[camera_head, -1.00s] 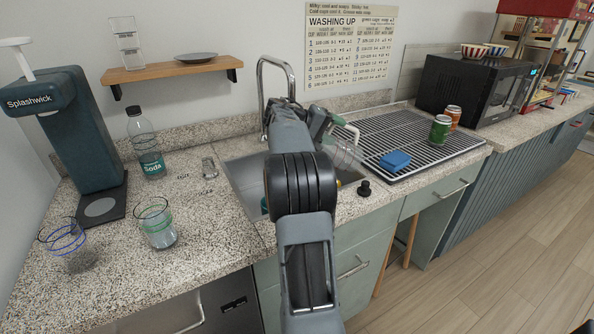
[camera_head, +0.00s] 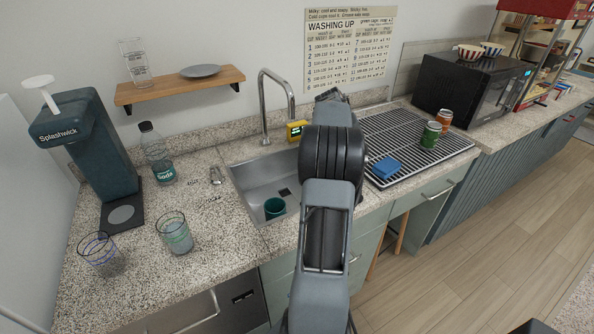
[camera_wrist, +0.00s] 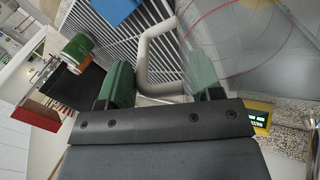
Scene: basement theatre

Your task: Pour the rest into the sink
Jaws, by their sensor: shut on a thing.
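The sink (camera_head: 258,183) is a steel basin set in the speckled counter. A dark teal cup (camera_head: 274,208) sits inside it near the front. My gripper (camera_wrist: 160,88) has green fingers shut around the pale curved handle (camera_wrist: 148,60) of a clear glass vessel (camera_wrist: 245,38) with red rings. The vessel is cut off at the top right of the wrist view, and I cannot tell what it contains. In the head view my arm hides the gripper, the vessel and the sink's right side.
The tap (camera_head: 264,105) rises behind the sink, with a yellow device (camera_head: 297,130) beside it. Two glasses (camera_head: 174,236) (camera_head: 103,255) and a soda bottle (camera_head: 157,158) stand left. A drainer (camera_head: 412,135) with a blue sponge (camera_head: 386,167) and cans (camera_head: 430,134) lies right.

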